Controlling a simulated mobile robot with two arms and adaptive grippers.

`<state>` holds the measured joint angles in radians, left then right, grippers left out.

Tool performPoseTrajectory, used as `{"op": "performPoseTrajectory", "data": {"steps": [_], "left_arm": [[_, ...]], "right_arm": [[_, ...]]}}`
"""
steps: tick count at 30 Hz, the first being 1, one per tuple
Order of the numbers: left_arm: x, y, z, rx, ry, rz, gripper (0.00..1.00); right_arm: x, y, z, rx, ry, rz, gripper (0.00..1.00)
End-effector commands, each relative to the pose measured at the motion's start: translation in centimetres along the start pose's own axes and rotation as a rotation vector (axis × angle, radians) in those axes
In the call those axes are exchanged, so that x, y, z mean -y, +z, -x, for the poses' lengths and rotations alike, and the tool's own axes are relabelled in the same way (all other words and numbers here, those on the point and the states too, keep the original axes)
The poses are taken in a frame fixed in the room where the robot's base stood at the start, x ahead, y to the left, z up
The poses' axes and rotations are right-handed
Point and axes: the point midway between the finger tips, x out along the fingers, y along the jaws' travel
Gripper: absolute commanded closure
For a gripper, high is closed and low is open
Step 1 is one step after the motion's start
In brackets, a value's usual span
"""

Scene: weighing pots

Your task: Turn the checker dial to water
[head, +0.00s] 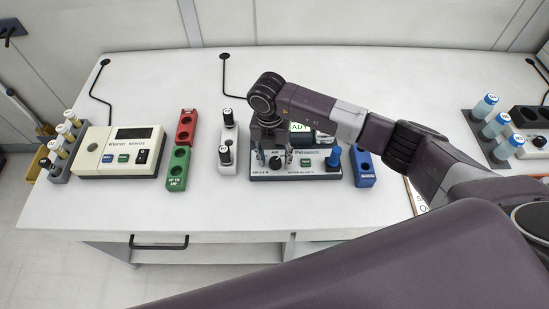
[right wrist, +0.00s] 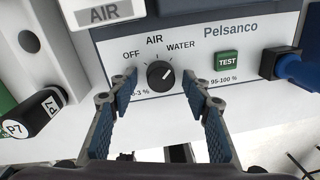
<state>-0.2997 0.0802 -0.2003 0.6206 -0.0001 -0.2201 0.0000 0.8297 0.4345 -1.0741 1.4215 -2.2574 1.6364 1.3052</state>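The Pelsanco checker (head: 312,174) stands on the bench, partly hidden by my right arm in the head view. Its black dial (right wrist: 160,76) is between the OFF, AIR and WATER labels in the right wrist view. The dial's white mark appears to point up and right, roughly toward WATER. My right gripper (right wrist: 161,80) is open, with one finger on each side of the dial and visible gaps between. It also shows over the checker's front in the head view (head: 274,157). My left gripper is not in view.
A green TEST button (right wrist: 227,60) and a blue plug (right wrist: 295,68) are right of the dial. The bench front is clear.

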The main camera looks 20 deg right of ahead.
Motion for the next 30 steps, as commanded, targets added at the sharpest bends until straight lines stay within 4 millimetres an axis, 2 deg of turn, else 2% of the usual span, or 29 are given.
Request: {"op": "performPoseTrajectory", "data": {"steps": [6,10,21,25,30], "left_arm": [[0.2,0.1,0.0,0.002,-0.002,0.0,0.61],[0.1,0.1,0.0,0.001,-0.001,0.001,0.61],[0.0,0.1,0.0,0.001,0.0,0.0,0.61],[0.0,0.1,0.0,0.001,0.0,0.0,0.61],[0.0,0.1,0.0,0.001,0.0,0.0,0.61]], "right_arm": [[0.0,0.0,0.0,-0.001,-0.001,0.001,0.56],[0.0,0.0,1.1,0.0,0.001,0.002,0.56],[-0.1,0.1,8.7,0.002,0.002,0.001,0.56],[0.0,0.1,10.6,0.001,0.001,0.001,0.56],[0.0,0.0,11.8,0.0,-0.001,0.001,0.56]]}}
